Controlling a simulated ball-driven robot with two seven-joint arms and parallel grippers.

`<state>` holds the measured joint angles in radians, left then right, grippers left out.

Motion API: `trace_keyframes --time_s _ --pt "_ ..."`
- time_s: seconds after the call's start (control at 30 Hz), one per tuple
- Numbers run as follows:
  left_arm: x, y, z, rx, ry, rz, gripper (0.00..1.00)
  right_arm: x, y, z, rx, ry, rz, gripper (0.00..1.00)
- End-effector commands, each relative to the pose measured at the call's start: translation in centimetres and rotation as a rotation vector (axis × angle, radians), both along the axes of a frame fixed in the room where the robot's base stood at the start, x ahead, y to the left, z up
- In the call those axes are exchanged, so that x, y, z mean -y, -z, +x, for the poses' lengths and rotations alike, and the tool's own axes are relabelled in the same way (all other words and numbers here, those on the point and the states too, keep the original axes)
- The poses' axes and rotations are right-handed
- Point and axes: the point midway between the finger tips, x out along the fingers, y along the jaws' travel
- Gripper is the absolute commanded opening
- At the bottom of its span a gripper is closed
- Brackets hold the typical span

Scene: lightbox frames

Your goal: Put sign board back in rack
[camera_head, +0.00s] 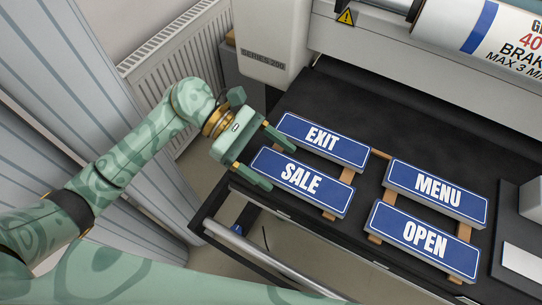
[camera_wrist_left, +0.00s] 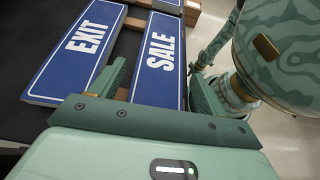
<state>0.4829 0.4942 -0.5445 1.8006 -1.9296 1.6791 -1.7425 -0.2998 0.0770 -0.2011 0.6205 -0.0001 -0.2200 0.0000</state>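Four blue sign boards with white edges lie on wooden bars over the black bed: EXIT (camera_head: 322,138), SALE (camera_head: 303,182), MENU (camera_head: 437,191) and OPEN (camera_head: 424,240). The wooden rack bars (camera_head: 347,176) show in the gaps between boards. My left gripper (camera_head: 264,157) is open at the left end of the SALE board, one finger on the EXIT side and one on the near side. In the left wrist view the SALE board (camera_wrist_left: 158,62) lies between the fingers, with EXIT (camera_wrist_left: 80,50) to its left. I cannot tell whether the fingers touch it. My right gripper does not show.
A large printer (camera_head: 340,55) with a white roll (camera_head: 480,35) stands behind the black bed (camera_head: 350,100). A metal bar (camera_head: 260,255) runs along the front. A radiator (camera_head: 165,60) is at the left. A grey block (camera_head: 533,200) stands at the right edge.

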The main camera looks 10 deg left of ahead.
Motion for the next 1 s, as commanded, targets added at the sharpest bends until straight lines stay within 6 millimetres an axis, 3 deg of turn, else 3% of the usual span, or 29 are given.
trace_keyframes --time_s 0.33,0.53,0.8,1.0 --pt "0.0 -0.3 0.0 0.001 0.0 0.001 0.81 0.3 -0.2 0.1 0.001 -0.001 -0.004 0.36" --pt "0.0 -3.9 0.0 0.009 0.0 0.0 0.81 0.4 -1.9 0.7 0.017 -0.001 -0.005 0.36" --pt "0.8 -10.5 -5.3 0.006 0.002 0.001 0.81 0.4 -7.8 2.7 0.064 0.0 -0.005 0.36" --pt "1.6 -12.1 -10.2 0.0 0.002 0.001 0.81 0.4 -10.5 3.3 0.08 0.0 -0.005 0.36"
